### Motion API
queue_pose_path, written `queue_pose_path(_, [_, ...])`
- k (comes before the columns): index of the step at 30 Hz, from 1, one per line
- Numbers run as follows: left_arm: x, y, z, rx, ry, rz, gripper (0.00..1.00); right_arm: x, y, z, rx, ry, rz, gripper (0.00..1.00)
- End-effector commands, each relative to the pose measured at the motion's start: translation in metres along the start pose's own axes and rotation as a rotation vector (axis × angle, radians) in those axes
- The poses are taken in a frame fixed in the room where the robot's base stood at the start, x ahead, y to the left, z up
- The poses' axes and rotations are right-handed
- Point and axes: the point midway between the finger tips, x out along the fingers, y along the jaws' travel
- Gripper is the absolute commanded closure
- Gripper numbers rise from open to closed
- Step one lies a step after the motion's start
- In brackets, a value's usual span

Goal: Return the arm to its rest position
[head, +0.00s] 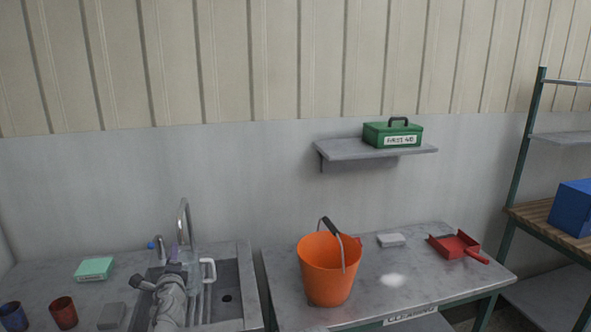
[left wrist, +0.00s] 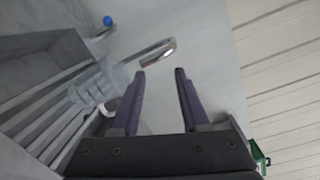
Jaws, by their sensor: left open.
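My left gripper (head: 178,258) is over the sink at the lower left of the head view, close to the faucet. In the left wrist view its two dark purple fingers (left wrist: 160,73) stand apart with nothing between them. A clear vessel, apparently a jug with a white handle (head: 208,268), is beside the gripper at the sink. It also shows as a translucent shape (left wrist: 95,85) left of the fingers in the left wrist view. My arm partly hides it in the head view. My right gripper is not in view.
The metal faucet (head: 184,216) rises behind my left gripper. A green box (head: 95,268), a red cup (head: 63,313) and a blue cup (head: 13,317) stand left of the sink (head: 245,290). An orange bucket (head: 329,272) and a red dustpan (head: 455,245) are on the right table.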

Motion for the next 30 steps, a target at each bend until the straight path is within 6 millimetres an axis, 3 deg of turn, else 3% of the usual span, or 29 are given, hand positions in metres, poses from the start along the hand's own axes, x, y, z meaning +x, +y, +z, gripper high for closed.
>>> queue_pose_path(5, [-0.041,0.043,-0.054,-0.445,-0.111,0.288,0.55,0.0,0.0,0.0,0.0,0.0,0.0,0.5])
queue_pose_path(8, [-0.079,0.074,-0.094,-0.655,-0.173,0.496,0.55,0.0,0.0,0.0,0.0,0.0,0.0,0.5])
queue_pose_path(12, [-0.15,0.113,-0.156,-0.862,-0.265,0.816,0.55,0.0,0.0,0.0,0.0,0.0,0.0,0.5])
queue_pose_path(18, [-0.259,0.14,-0.218,-0.962,-0.394,1.213,0.55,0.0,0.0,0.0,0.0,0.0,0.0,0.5])
queue_pose_path(21, [-0.301,0.144,-0.234,-0.958,-0.447,1.352,0.55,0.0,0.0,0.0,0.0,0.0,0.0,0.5])
queue_pose_path(24, [-0.33,0.145,-0.243,-0.943,-0.486,1.445,0.55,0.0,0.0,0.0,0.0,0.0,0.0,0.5])
queue_pose_path(30, [-0.351,0.145,-0.248,-0.927,-0.517,1.51,0.55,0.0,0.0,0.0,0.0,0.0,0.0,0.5])
